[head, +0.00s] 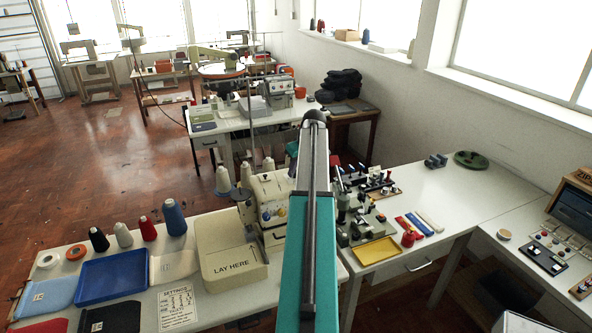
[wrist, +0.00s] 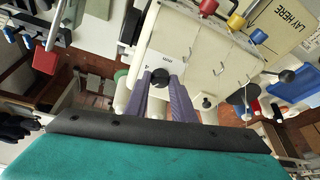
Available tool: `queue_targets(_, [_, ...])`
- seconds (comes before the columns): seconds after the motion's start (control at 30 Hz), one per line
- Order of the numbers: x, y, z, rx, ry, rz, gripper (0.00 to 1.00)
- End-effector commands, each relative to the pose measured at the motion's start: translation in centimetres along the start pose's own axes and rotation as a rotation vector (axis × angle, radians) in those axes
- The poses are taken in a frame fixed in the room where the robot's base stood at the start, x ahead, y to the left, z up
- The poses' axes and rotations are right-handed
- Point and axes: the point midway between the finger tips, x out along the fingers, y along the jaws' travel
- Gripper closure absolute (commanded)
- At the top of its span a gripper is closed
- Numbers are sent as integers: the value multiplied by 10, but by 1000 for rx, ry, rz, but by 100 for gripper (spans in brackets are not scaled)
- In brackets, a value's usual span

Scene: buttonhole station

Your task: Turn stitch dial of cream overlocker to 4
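The cream overlocker (head: 272,188) stands on the near table, partly hidden behind my arm in the head view. It fills the upper middle of the wrist view (wrist: 200,55), tilted in the picture. A dark round dial (wrist: 160,75) sits on its cream face, with small dark marks printed beside it. The purple fingers of my gripper (wrist: 160,80) point at this dial and stand apart, one on each side of it. I cannot tell whether they touch it. The dial's number is too small to read. In the head view my gripper is hidden by the arm.
Another dark knob (wrist: 207,101) and red, yellow and blue knobs (wrist: 237,22) are on the same machine. Thread cones (head: 223,180) stand close behind it. A cream "LAY HERE" tray (head: 232,262) and a settings sheet (head: 177,307) lie to its left. Small tools crowd its right.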

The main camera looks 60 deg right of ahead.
Motion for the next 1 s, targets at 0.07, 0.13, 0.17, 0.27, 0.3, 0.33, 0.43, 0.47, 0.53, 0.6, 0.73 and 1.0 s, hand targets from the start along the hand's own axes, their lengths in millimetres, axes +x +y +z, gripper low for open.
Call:
queue_targets(0.07, [0,0,0,0,0,1,100])
queue_targets(0.13, [0,0,0,3,0,2,100])
queue_targets(0.17, [0,0,0,5,0,3,100])
queue_targets(0.27, [0,0,0,17,1,8,99])
queue_targets(0.3, [0,-1,0,24,1,12,99])
queue_targets(0.33, [0,-1,0,30,1,14,99])
queue_targets(0.43, [1,-1,0,59,2,27,99])
queue_targets(0.47, [1,-2,0,71,2,32,99])
queue_targets(0.53, [1,-2,0,100,2,45,99])
queue_targets(0.6, [2,-3,0,135,2,58,99])
queue_targets(0.73, [2,-4,0,213,2,90,99])
queue_targets(1.0, [2,-6,-2,406,3,171,99])
